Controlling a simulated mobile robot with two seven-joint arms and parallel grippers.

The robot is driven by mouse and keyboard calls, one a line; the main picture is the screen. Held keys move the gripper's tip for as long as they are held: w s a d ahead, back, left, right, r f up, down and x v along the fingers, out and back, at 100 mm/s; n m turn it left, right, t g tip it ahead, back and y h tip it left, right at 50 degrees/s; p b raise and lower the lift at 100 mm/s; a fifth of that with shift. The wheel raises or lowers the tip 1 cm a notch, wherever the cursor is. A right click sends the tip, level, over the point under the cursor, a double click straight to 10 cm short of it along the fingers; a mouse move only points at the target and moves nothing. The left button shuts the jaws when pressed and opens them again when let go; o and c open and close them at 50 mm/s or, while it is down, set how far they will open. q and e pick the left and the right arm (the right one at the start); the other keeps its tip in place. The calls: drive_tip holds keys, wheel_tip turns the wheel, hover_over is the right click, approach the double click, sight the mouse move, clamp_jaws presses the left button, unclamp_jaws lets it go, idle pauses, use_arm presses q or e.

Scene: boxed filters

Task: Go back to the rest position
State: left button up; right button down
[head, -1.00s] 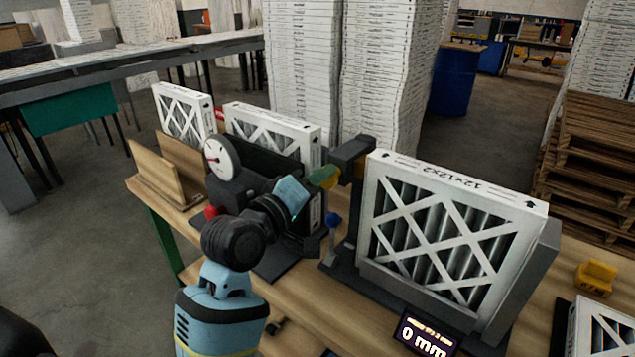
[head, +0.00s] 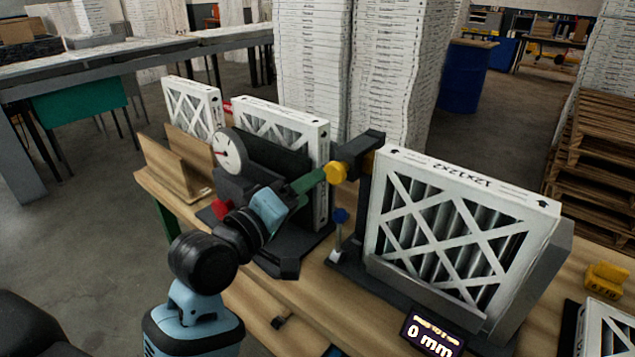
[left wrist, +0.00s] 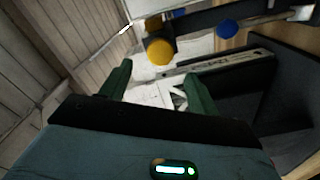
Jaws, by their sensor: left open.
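My left gripper (head: 308,182) has green fingers and is just left of a yellow knob (head: 336,173) on a dark gauge stand (head: 360,150). In the left wrist view the fingers of my left gripper (left wrist: 160,88) are apart with nothing held between them; the yellow knob (left wrist: 160,51) shows beyond them. Whether a finger touches the knob is unclear in the head view. A white boxed filter marked 12x12x2 (head: 470,180) stands upright in the dark fixture beside the stand. My right gripper is not in view.
Behind my left arm are a round dial gauge (head: 229,152), another filter (head: 285,120) and a wooden rack (head: 175,172). A display (head: 432,332) reads 0 mm. A blue knob (head: 340,215) and a yellow block (head: 605,278) are also on the bench. Open floor lies left.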

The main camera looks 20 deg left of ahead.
use_arm(q)
drive_tip(key=shift+v, duration=0.9)
drive_tip(key=s+f+m+g+y, duration=0.2)
drive_tip(key=s+f+m+g, duration=0.3)
drive_tip(key=f, duration=0.7)
drive_tip(key=s+f+g+y, duration=0.1)
drive_tip(key=s+f+g, duration=0.2)
drive_tip(key=s+f, duration=0.65)
drive_tip(key=s+a+f+m+g+y, duration=0.2)
drive_tip(key=s+f+m+g, duration=0.15)
drive_tip(key=s+f, duration=0.35)
drive_tip(key=s+a+f+m+g+y, duration=0.1)
drive_tip(key=s+a+f+m+g, duration=0.1)
drive_tip(key=s+f+g, duration=0.5)
drive_tip(key=w+d+f+t+h, duration=0.1)
drive_tip(key=w+d+f+t, duration=0.2)
drive_tip(key=f+t, duration=0.5)
drive_tip(key=shift+w+f+t+h, duration=0.2)
drive_tip(key=shift+w+t+h, duration=0.4)
drive_tip(key=shift+t, duration=0.85)
drive_tip(key=shift+w, duration=0.15)
